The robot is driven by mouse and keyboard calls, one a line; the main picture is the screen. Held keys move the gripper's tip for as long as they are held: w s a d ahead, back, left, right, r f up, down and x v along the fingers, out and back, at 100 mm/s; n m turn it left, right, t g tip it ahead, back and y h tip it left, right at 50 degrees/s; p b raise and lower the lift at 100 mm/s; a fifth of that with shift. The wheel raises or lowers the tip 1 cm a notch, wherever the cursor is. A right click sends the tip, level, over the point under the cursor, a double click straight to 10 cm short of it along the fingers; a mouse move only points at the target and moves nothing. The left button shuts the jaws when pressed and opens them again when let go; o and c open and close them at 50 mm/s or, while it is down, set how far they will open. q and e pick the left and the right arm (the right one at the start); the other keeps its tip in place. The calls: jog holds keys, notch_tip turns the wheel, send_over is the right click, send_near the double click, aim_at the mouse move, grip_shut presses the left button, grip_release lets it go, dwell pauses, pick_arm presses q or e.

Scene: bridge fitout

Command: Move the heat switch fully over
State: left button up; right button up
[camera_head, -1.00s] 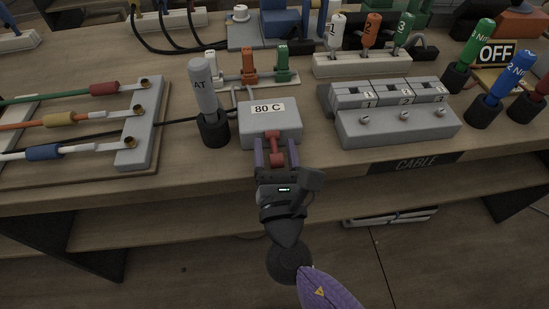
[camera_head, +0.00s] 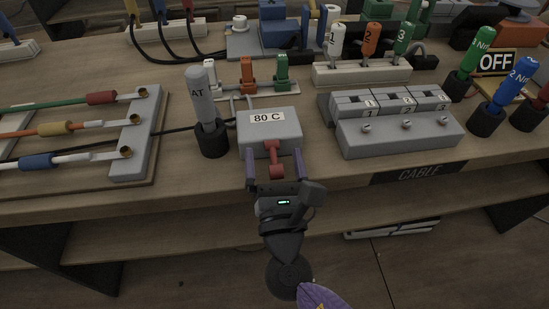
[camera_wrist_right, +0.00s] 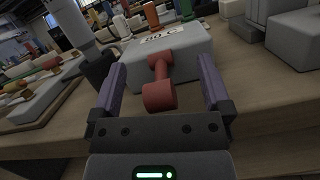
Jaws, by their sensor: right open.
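The heat switch is a red lever (camera_head: 275,160) on the front of a grey box labelled "80 C" (camera_head: 270,131). In the right wrist view the red lever (camera_wrist_right: 159,85) sticks out from the box (camera_wrist_right: 187,64) toward the camera, with a thick round end. My right gripper (camera_head: 276,164) is open, its two purple fingers apart on either side of the lever. In the right wrist view the gripper (camera_wrist_right: 161,88) shows a gap between each finger and the lever. My left gripper is not in view.
A grey heat tool marked "AT" (camera_head: 201,92) stands in a black holder (camera_head: 212,139) just left of the box. A grey block with numbered switches (camera_head: 399,132) stands to the right. A cable rack (camera_head: 136,137) is at the left. Open space lies before the table's front edge.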

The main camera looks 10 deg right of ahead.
jog(key=v, duration=1)
